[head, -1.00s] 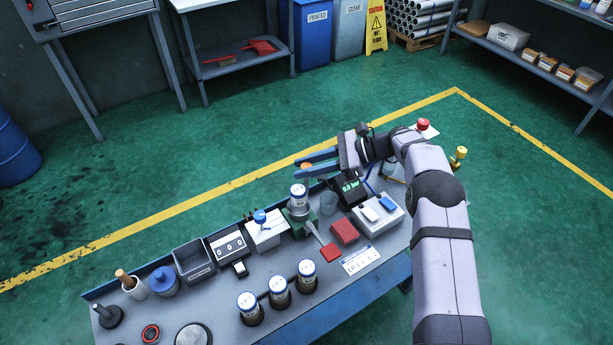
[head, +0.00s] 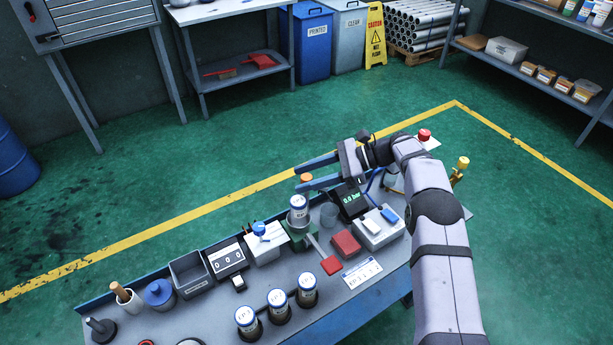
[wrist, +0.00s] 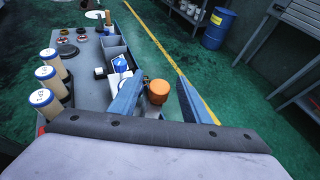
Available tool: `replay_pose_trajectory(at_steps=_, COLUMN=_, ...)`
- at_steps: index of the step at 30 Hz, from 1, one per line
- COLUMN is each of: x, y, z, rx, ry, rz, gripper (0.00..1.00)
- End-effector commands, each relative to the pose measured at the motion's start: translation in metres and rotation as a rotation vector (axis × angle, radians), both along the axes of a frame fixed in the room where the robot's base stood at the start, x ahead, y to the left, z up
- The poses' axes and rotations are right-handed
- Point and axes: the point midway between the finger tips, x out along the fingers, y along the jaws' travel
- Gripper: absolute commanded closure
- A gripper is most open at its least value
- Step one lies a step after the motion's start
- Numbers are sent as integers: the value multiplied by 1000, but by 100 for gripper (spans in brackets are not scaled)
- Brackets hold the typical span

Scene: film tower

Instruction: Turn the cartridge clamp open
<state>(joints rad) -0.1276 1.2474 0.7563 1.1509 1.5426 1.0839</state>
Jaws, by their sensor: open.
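A white cartridge (head: 299,211) with a blue-rimmed top stands upright in a green clamp block (head: 305,236) at the middle of the bench in the head view. A pale lever (head: 317,246) with a red end (head: 331,265) sticks out from the block toward the front right. My gripper (head: 300,178) is open above and behind the cartridge, its blue fingers apart. An orange round cap (head: 306,178) shows between the fingers; it also shows in the wrist view (wrist: 158,87). I cannot tell whether they touch it. The red lever end is apart from my gripper.
Several capped cartridges (head: 278,302) stand in a row at the bench front. A red block (head: 345,244), a pale box with switches (head: 378,228) and a bar display (head: 350,200) lie right.

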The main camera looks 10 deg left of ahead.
Motion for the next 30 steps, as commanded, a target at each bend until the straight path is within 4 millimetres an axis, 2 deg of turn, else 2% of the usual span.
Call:
replay_pose_trajectory(at_steps=5, x=5, y=-13, z=4, rx=0, ry=-2, rz=-2, gripper=57)
replay_pose_trajectory(at_steps=12, x=14, y=-44, z=17, rx=0, ry=-4, rz=-3, gripper=57)
replay_pose_trajectory(at_steps=18, x=18, y=-59, z=25, rx=1, ry=-3, rz=-2, gripper=57)
replay_pose_trajectory(at_steps=30, x=19, y=-64, z=28, rx=0, ry=-1, rz=-1, gripper=57)
